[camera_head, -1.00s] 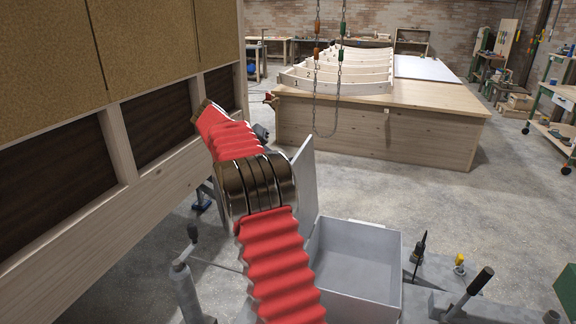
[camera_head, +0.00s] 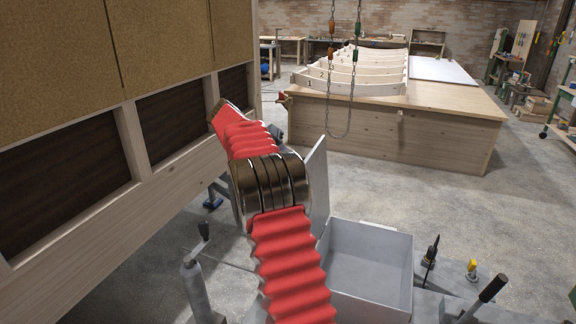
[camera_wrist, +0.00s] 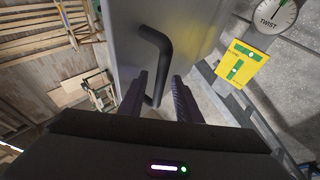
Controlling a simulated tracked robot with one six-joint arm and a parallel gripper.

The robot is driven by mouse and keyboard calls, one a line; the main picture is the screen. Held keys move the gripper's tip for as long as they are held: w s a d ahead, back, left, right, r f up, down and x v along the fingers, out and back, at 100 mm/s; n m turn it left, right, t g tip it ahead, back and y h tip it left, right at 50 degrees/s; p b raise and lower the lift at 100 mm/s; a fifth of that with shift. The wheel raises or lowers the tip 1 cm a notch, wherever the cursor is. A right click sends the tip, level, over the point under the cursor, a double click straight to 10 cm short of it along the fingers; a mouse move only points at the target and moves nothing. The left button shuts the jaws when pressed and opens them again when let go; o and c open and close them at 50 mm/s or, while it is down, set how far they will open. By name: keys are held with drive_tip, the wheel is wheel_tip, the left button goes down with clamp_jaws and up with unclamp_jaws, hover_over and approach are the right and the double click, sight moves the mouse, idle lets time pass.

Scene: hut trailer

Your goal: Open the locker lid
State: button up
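The locker (camera_head: 372,228) is a grey open-topped box at the lower middle of the head view. Its grey lid (camera_head: 319,187) stands raised, close to upright, along the box's left side. In the wrist view the lid (camera_wrist: 125,50) is a pale panel with a black bent-bar handle (camera_wrist: 163,55). My gripper (camera_wrist: 160,92) is open, one finger on each side of the handle's lower part; gaps show between bar and fingers, though contact at the left finger is unclear. In the head view my red arm hides the gripper.
A wood-framed hut wall (camera_head: 140,130) runs close along my arm's left. A jack with a crank (camera_head: 196,278) stands lower left, and a black-gripped lever (camera_head: 487,296) lower right. A wooden bench (camera_head: 430,125) is behind. A yellow plate (camera_wrist: 243,66) and dial (camera_wrist: 272,13) are right of the lid.

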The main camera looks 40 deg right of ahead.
drive_tip(key=v, duration=1.3)
drive_tip(key=shift+w+a, duration=0.15)
drive_tip(key=shift+a, duration=0.1)
drive_tip(key=shift+r, duration=0.15)
drive_tip(key=shift+c, duration=0.2)
drive_tip(key=shift+a+r, duration=0.3)
drive_tip(key=c, duration=0.4)
drive_tip(key=s+a+r+n+t, duration=0.1)
drive_tip(key=a, duration=0.1)
drive_tip(key=s+a+r+n+t, duration=0.1)
drive_tip(key=a, duration=0.1)
drive_tip(key=s+a+r+n+t+y, duration=0.1)
drive_tip(key=a+n, duration=0.1)
drive_tip(key=shift+s+a+r, duration=0.25)
drive_tip(key=shift+s+r, duration=0.1)
clamp_jaws()
drive_tip(key=s+a+f+n+t+y, duration=0.2)
drive_tip(key=s+a+f+n+t, duration=0.1)
drive_tip(key=s+a, duration=0.65)
drive_tip(key=s+a+f+n+t+y, duration=0.2)
drive_tip(key=s+a+f+t+y, duration=0.15)
drive_tip(key=s+a, duration=0.55)
drive_tip(key=s+a+f+n+y, duration=0.1)
drive_tip(key=s+a+f, duration=0.4)
drive_tip(key=s+f, duration=0.4)
drive_tip(key=shift+s+a+f+n+t, duration=0.2)
drive_tip(key=shift+s+n+t, duration=0.1)
drive_tip(key=shift+s+t, duration=0.25)
drive_tip(key=shift+s+y, duration=0.1)
drive_tip(key=shift+y, duration=0.15)
